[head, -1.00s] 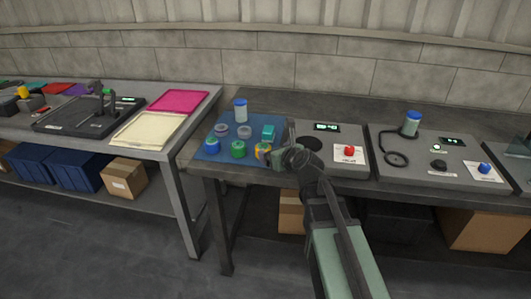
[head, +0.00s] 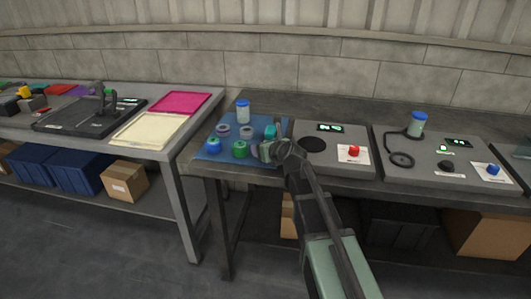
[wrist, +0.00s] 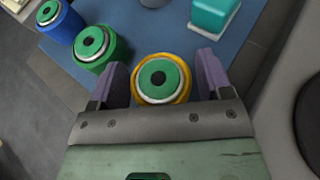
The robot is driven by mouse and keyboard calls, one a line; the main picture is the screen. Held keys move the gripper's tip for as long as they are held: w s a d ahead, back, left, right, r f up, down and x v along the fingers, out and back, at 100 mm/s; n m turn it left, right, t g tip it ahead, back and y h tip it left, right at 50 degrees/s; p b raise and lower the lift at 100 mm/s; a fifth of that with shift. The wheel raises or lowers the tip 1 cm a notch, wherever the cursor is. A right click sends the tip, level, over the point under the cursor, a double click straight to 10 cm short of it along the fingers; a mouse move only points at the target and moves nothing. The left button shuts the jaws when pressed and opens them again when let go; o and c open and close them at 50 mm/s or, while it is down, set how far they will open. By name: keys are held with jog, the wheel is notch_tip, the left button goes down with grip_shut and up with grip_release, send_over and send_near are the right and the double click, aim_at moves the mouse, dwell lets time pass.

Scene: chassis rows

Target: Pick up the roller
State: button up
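A round yellow piece (wrist: 163,97) with a white ring, green centre and dark hole shows in the wrist view. It appears to be the roller, though several round pieces lie here. It sits between the two fingers of my gripper (wrist: 164,76), which are open with a narrow gap on each side. In the head view my gripper (head: 264,152) is low at the front right of the blue mat (head: 207,153) and hides the yellow piece.
A green cylinder (wrist: 98,46) is close by the left finger, with a blue cylinder (wrist: 62,21) beyond it. A teal block (wrist: 213,14) stands behind the right finger. A blue-lidded jar (head: 243,111) and two grey rings are farther back. A grey console (head: 335,141) is to the right.

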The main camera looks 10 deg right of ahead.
jog(key=c, duration=0.7)
notch_tip(320, 180, up, 20)
jog(key=p, duration=2)
